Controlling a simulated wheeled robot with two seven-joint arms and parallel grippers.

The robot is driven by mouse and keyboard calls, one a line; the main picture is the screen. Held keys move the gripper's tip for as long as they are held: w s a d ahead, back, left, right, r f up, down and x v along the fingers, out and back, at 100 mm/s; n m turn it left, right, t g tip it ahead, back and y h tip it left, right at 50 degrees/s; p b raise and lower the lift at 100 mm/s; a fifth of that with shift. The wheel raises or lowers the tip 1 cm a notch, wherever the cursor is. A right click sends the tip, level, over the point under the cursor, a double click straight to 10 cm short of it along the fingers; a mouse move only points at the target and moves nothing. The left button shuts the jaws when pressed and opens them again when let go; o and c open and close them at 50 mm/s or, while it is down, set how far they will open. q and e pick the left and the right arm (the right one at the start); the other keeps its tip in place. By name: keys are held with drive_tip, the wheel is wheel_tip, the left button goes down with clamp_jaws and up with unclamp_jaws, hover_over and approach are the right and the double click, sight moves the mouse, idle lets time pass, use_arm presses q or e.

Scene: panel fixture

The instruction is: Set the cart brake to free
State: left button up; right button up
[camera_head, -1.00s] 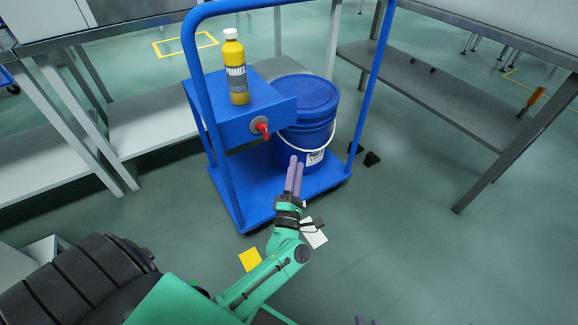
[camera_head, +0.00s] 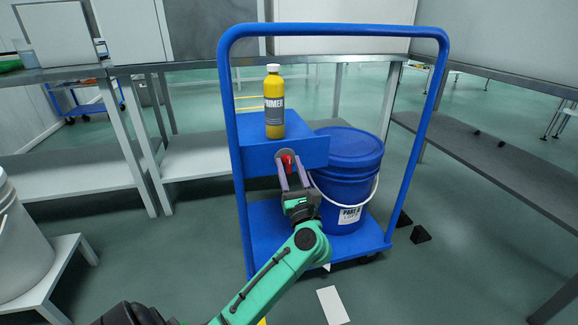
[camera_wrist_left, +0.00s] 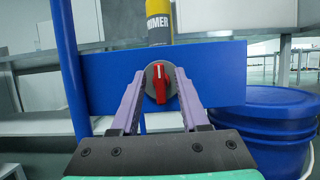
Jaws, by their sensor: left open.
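The blue cart (camera_head: 236,130) stands ahead with a blue box (camera_head: 256,158) on it. On the box's front is the brake knob, a red handle (camera_head: 287,161) on a grey round plate; it also shows in the left wrist view (camera_wrist_left: 159,83), with the red handle about upright. My left gripper (camera_head: 292,168) is open, its purple fingers pointing at the knob. In the left wrist view the two fingertips (camera_wrist_left: 157,76) lie on either side of the red handle; I cannot tell whether they touch it. My right gripper is not in view.
A yellow primer bottle (camera_head: 274,105) stands on the box. A blue bucket (camera_head: 345,185) with a lid stands on the cart, right of my gripper. Grey benches (camera_head: 500,160) stand behind and to the right. Black wedges (camera_head: 420,234) lie on the floor.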

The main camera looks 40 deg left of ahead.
use_arm(q)
drive_tip(key=shift+w+a+r, duration=0.2)
drive_tip(key=shift+w+a, duration=0.1)
drive_tip(key=shift+a, duration=0.15)
clamp_jaws()
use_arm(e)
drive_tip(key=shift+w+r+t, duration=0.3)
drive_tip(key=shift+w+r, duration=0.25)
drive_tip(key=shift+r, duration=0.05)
